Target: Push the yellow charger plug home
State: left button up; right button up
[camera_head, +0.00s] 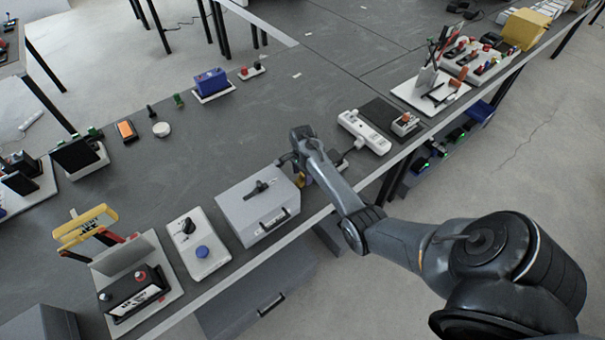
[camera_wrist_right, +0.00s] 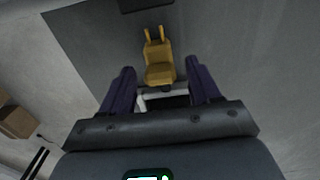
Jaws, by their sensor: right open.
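The yellow charger plug (camera_wrist_right: 159,66) shows in the right wrist view with its two prongs pointing toward the top of the picture. In the head view a small yellow patch (camera_head: 300,180) of it shows beside my right gripper, mostly hidden. My right gripper (camera_wrist_right: 161,70) is open, with one purple finger on each side of the plug's lower end and a visible gap to each. A dark block (camera_wrist_right: 145,4) sits at the top edge of the wrist view, apart from the prongs; I cannot tell whether it is a socket. My left gripper is not in view.
A grey box with a handle (camera_head: 258,209) stands left of my right gripper in the head view. A white power strip (camera_head: 364,132) lies to the right. The table's front edge runs close by. Bare grey tabletop (camera_head: 235,130) lies behind.

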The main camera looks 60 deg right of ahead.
jog(key=shift+c, duration=0.2)
grip_shut()
jog(key=shift+w+a+r+p, duration=0.1)
jog(key=shift+a+r+p, duration=0.05)
jog(key=shift+a+p, duration=0.2)
jog(key=a+p, duration=0.1)
jog(key=w+a+p, duration=0.1)
jog(key=a, duration=0.1)
jog(key=shift+w, duration=0.1)
jog(key=shift+d, duration=0.1)
jog(key=shift+c, duration=1.3)
grip_release()
jog(key=o, duration=0.3)
